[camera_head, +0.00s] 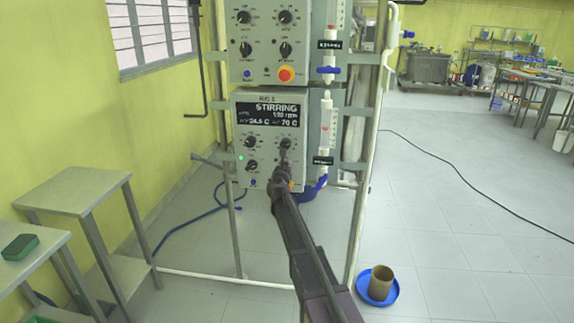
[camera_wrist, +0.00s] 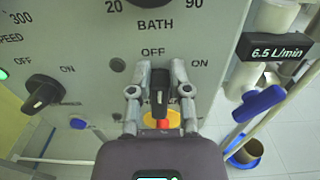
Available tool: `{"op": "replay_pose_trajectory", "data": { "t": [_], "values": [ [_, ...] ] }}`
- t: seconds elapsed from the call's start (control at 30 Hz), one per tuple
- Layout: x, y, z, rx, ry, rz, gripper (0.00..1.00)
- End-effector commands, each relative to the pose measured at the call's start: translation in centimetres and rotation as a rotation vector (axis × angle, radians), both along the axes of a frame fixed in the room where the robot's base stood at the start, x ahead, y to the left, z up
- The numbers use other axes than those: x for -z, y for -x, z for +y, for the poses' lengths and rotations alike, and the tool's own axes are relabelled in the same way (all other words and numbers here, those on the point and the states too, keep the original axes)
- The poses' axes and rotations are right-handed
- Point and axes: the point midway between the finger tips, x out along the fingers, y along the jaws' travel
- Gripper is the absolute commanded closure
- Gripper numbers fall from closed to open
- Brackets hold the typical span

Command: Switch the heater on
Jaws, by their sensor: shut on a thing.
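The black rotary knob (camera_wrist: 160,92) under the OFF label, below the BATH dial markings, stands between my gripper's fingers in the wrist view. Its handle looks about upright, toward OFF. My gripper (camera_wrist: 161,84) is shut on this knob, one finger on each side. In the camera_head view my gripper (camera_head: 284,163) covers the lower right of the grey control box (camera_head: 241,113) and hides the knob. The display (camera_head: 267,114) reads STIRRING, 24.6 C and 70 C.
A second knob (camera_wrist: 42,92) with OFF and ON labels sits at the left, near a green light (camera_wrist: 4,74). A red and yellow button (camera_wrist: 161,121) lies just below my fingers. A blue-handled valve (camera_wrist: 258,103) is at the right. Another control box (camera_head: 240,67) is above.

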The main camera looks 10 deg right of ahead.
Motion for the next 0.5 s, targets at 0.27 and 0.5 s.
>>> {"op": "replay_pose_trajectory", "data": {
  "t": [0.27,0.5],
  "values": [
    [0.13,0.1,-0.02,0.013,-0.024,-0.006,1.0],
    [0.19,0.19,-0.22,0.013,-0.115,-0.035,1.0]
  ]
}}
